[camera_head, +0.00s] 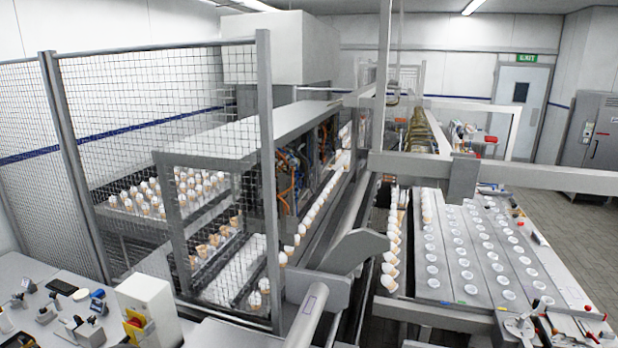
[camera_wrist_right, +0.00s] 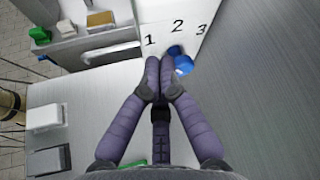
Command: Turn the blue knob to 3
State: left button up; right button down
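In the right wrist view, the blue knob (camera_wrist_right: 184,66) sits on a white panel (camera_wrist_right: 207,20) marked 1, 2 and 3. The 1 is left of the knob, the 2 is above it and the 3 is to the upper right. My right gripper (camera_wrist_right: 159,62) has its two purple fingertips together, just left of the knob. The right finger hides part of the knob. Nothing shows between the fingertips; I cannot tell whether the finger touches the knob. Which number the knob points to is unclear. My left gripper is in neither view.
In the wrist view, a grey surface (camera_wrist_right: 270,110) lies right of the gripper. Green and brown items stand on a ledge (camera_wrist_right: 95,40) at upper left. The head view shows mesh fencing (camera_head: 165,110), a cup conveyor line and a tray of white cups (camera_head: 455,250).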

jog(key=shift+w+f+b, duration=0.15)
jog(key=shift+w+b, duration=0.05)
jog(key=shift+b, duration=0.25)
dwell(0.5)
jog(key=shift+w+d+r+b, duration=0.2)
jog(key=shift+w+r+b, duration=0.15)
jog(key=shift+b, duration=1.1)
jog(key=shift+w+b, duration=0.1)
jog(key=shift+b, duration=0.25)
jog(key=shift+w+r+b, duration=0.15)
jog(key=shift+w+b, duration=0.15)
jog(key=shift+b, duration=0.9)
jog(key=shift+r, duration=0.35)
jog(key=s+d+b, duration=0.2)
jog(key=d+b, duration=0.1)
jog(key=d, duration=0.3)
dwell(0.4)
